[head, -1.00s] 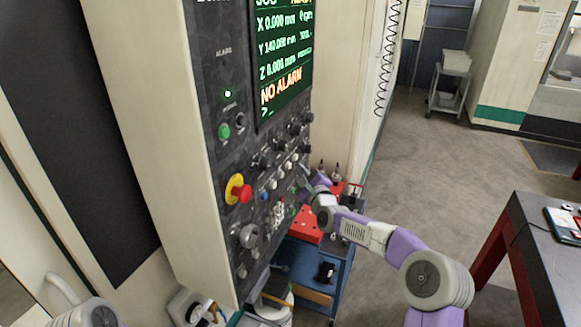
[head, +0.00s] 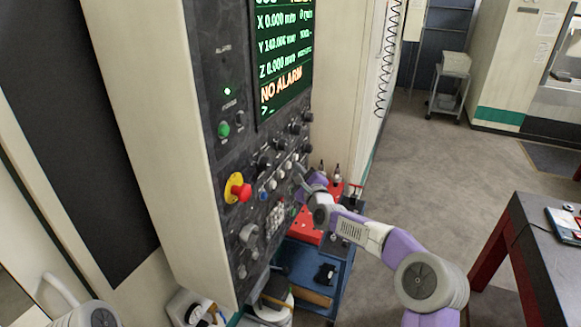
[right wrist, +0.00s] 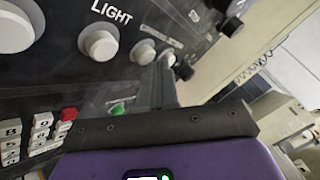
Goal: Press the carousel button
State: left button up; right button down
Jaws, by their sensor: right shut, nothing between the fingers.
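The control panel (head: 222,165) carries a row of pale round buttons (head: 280,173) below its screen. In the right wrist view a white button (right wrist: 101,45) sits under the word LIGHT. Smaller white buttons (right wrist: 143,52) follow to its right, with labels too small to read, so I cannot tell which is the carousel button. My right gripper (head: 301,173) is shut and empty, close to the panel at the right end of the row. In the right wrist view its fingertips (right wrist: 165,72) point at the last small buttons; contact cannot be told. My left gripper is out of view.
A red and yellow emergency stop (head: 239,188) juts from the panel. A green button (right wrist: 120,108) and a keypad (right wrist: 42,132) lie beside the fingers. A blue cart (head: 338,262) with red items stands below. A dark table (head: 540,250) is at right; floor between is clear.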

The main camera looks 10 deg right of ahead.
jog(key=shift+w+a, duration=0.15)
jog(key=shift+a, duration=0.15)
dwell(0.5)
jog(key=shift+s+d+b, duration=0.45)
jog(key=shift+d+b, duration=0.25)
jog(key=shift+b, duration=0.5)
jog(key=s+d+b, duration=0.1)
jog(key=d+b, duration=0.1)
jog(key=s+d+b, duration=0.1)
jog(key=d+b, duration=0.1)
jog(key=b, duration=0.1)
jog(key=shift+s, duration=0.4)
